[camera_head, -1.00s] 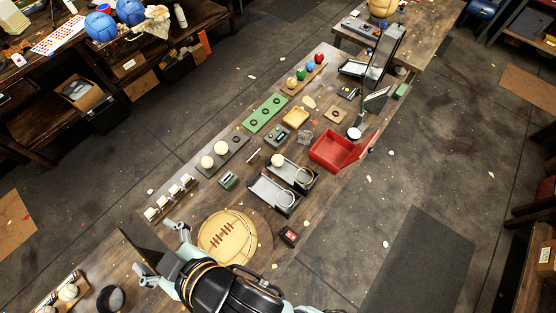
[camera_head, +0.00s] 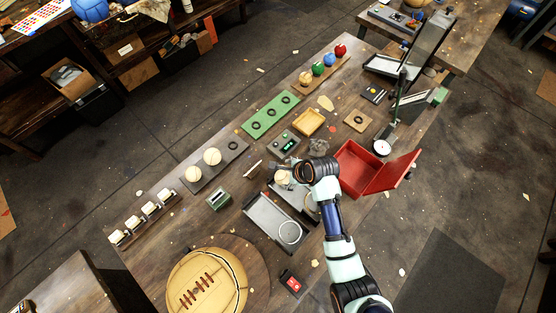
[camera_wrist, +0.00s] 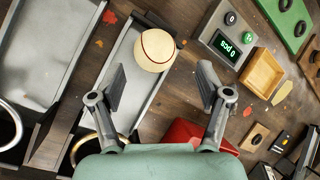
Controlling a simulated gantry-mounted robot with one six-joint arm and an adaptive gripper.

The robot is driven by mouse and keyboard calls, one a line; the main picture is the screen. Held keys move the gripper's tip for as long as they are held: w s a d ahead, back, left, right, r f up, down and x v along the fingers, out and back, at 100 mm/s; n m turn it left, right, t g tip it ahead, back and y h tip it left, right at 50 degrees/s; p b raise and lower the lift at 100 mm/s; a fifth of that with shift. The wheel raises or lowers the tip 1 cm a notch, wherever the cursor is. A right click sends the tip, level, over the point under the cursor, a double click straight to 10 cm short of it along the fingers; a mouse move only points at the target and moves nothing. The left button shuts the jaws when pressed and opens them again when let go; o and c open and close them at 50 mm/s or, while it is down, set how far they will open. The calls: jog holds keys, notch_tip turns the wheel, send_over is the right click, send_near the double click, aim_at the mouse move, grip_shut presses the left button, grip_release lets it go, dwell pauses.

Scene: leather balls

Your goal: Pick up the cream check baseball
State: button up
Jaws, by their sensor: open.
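A cream ball with a dark red seam (camera_wrist: 154,50) sits on a grey metal tray (camera_wrist: 112,80) in the wrist view. I take it to be the cream check baseball. In the head view the cream ball (camera_head: 282,178) shows beside the end of my arm, partly hidden. My gripper (camera_wrist: 160,80) is open and empty, its two fingers spread on either side below the ball in the picture. The ball appears beyond the fingertips, not held. Whether a finger touches it cannot be told.
An open red box (camera_head: 352,168) stands right of the gripper. A second grey tray with a ring (camera_head: 265,218) lies close by. Two cream balls (camera_head: 212,156) sit on a dark holder.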

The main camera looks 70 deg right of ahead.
aim_at(285, 177)
jog(key=shift+s+d+f+m, duration=0.35)
jog(key=shift+f+m, duration=0.15)
jog(key=shift+f, duration=0.05)
jog(key=shift+a, duration=0.2)
jog(key=shift+x, duration=0.95)
jog(key=x, duration=0.2)
jog(key=b+x, duration=0.1)
jog(key=x, duration=0.1)
jog(key=b+x, duration=0.1)
jog(key=shift+a+f, duration=0.2)
jog(key=shift+f, duration=0.25)
jog(key=c, duration=1.1)
notch_tip(285, 177, up, 20)
jog(key=p, duration=0.4)
jog(key=shift+r, duration=0.1)
